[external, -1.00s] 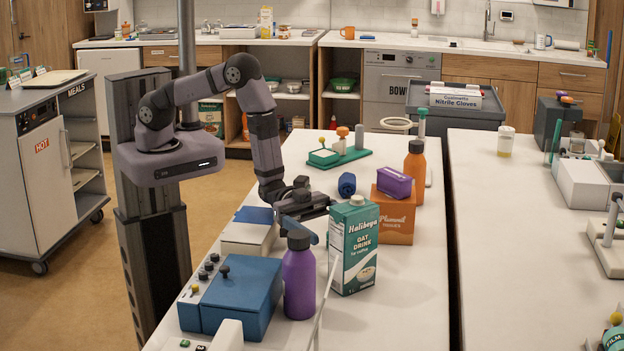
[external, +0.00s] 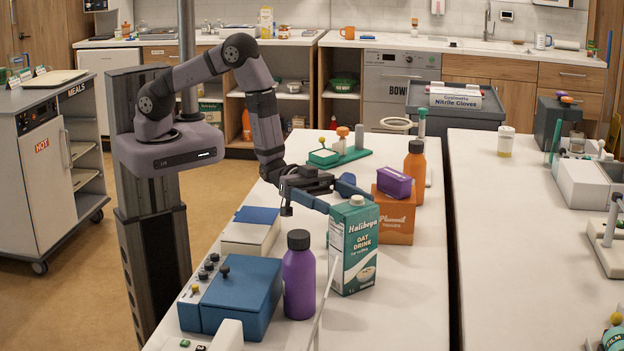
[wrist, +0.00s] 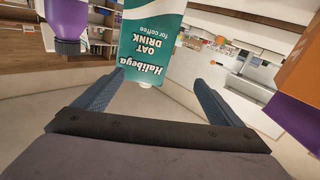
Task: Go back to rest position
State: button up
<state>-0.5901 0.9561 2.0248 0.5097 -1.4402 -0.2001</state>
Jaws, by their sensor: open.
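My gripper (external: 345,200) is open and empty. The carton stands upright on the table. A gap between the fingers and the carton is hard to judge in the external view.
A purple bottle (external: 299,276) and blue box (external: 241,297) stand in front. An orange tissue box (external: 393,221) with a purple box (external: 394,183) on it, and an orange bottle (external: 414,166), stand right of my gripper. A blue roll is mostly hidden behind a finger. Open floor lies left.

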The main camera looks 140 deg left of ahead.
notch_tip(320, 180, up, 5)
jog(key=d+n+g+y+p, duration=0.1)
jog(key=d+n+g, duration=0.1)
jog(key=g, duration=0.1)
jog(key=s+d+f+m+g+b, duration=0.1)
jog(key=s+d+f+g, duration=0.2)
jog(key=s+d, duration=0.2)
jog(key=s+d+f+m+g+h+b, duration=0.1)
jog(key=s+d+g, duration=0.3)
jog(key=s, duration=0.4)
jog(key=s+d+f+m+g+b, duration=0.1)
jog(key=s+d+f+g+b, duration=0.1)
jog(key=s+d+f+g, duration=0.2)
jog(key=shift+s+d+f+h, duration=0.15)
jog(key=shift+s+d+h, duration=0.05)
jog(key=shift+s+d, duration=0.35)
jog(key=shift+s+d+f+h, duration=0.2)
jog(key=shift+s+d, duration=0.2)
jog(key=shift+s, duration=0.25)
jog(key=s+d+m+g, duration=0.1)
jog(key=s+d+g, duration=0.35)
jog(key=s, duration=0.85)
notch_tip(320, 180, up, 16)
jog(key=p, duration=1.4)
jog(key=shift+w+f+h, duration=0.15)
jog(key=shift+w+h, duration=0.15)
jog(key=shift+h, duration=0.1)
